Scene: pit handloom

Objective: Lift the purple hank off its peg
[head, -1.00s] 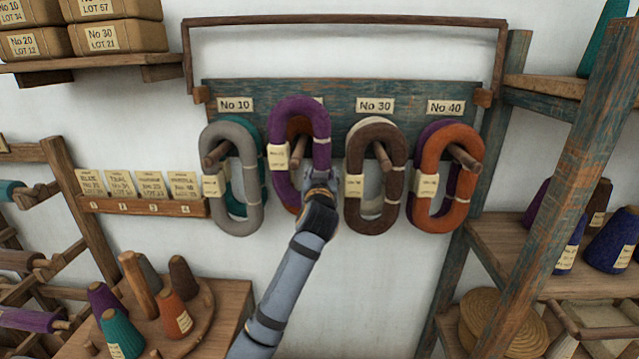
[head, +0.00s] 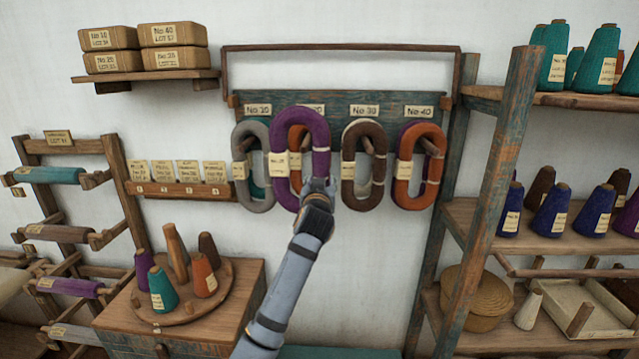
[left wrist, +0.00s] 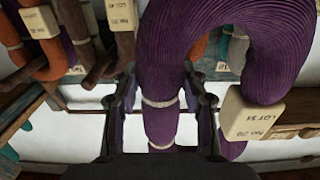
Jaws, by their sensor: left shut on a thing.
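The purple hank (head: 300,114) is a large upright loop with pale ties and a paper tag, in front of the No 20 place on the peg board. My left gripper (head: 322,187) is shut on the lower right side of its loop. In the left wrist view the hank (left wrist: 215,38) fills the upper middle, and its strand runs down between the fingers of the gripper (left wrist: 160,105). The hank looks clear of the board, with an orange hank (head: 295,146) showing through its loop. Its own peg is not clearly seen. My right gripper is not in view.
A grey hank (head: 252,199) hangs left on the blue-green board (head: 342,98); a brown hank (head: 362,200) and an orange-red one (head: 414,200) hang right. A card rack (head: 180,189) and a cone table (head: 232,292) stand left. A post and cone shelves (head: 590,252) stand right.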

